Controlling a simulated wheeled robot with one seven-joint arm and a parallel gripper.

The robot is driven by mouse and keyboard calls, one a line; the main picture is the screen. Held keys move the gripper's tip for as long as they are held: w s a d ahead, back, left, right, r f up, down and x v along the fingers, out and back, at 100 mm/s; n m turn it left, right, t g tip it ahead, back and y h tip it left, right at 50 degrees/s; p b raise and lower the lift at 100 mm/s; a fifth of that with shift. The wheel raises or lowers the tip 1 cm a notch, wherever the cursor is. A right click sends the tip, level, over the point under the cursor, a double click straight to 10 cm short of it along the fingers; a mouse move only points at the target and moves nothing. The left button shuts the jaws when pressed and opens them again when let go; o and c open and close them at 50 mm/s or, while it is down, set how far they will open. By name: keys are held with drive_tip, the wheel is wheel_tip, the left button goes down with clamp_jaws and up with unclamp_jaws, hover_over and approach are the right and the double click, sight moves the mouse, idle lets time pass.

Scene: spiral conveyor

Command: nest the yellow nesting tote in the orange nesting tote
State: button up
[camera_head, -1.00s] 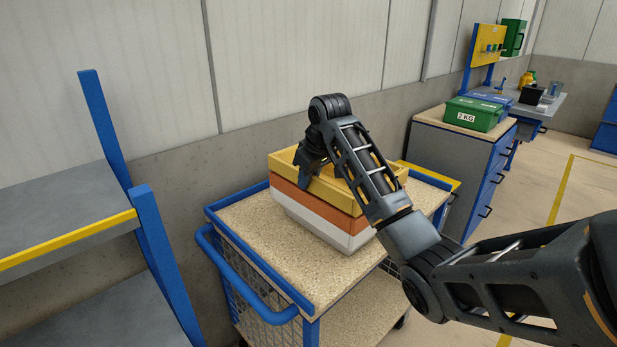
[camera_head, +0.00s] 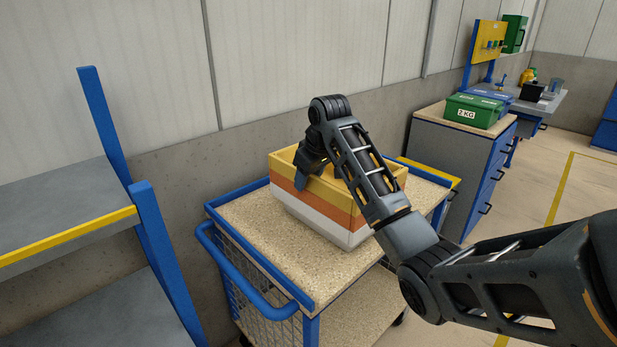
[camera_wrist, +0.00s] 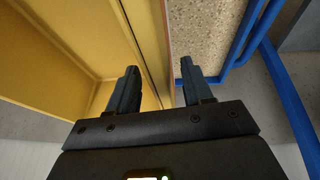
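The yellow nesting tote (camera_head: 341,193) sits in the top of the orange nesting tote (camera_head: 330,209), and only its upper band shows above the orange band. Both look level. My gripper (camera_head: 305,174) is at the yellow tote's near left wall. In the wrist view, my gripper (camera_wrist: 157,78) straddles the yellow tote (camera_wrist: 60,50)'s wall, with one finger inside and one outside. The fingers stand apart, and a gap shows between the wall and the outer finger. The tote's far interior is partly hidden by my arm.
A white tote (camera_head: 318,221) is under the orange one on a blue-framed cart (camera_head: 262,226). The cart's top is bare around the stack. A blue shelf rack (camera_head: 70,220) stands left, and a grey cabinet (camera_head: 450,165) with a green box (camera_head: 473,112) stands behind right.

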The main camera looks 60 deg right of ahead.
drive_tip(key=shift+b+v, duration=0.4)
drive_tip(key=shift+v, duration=3.5)
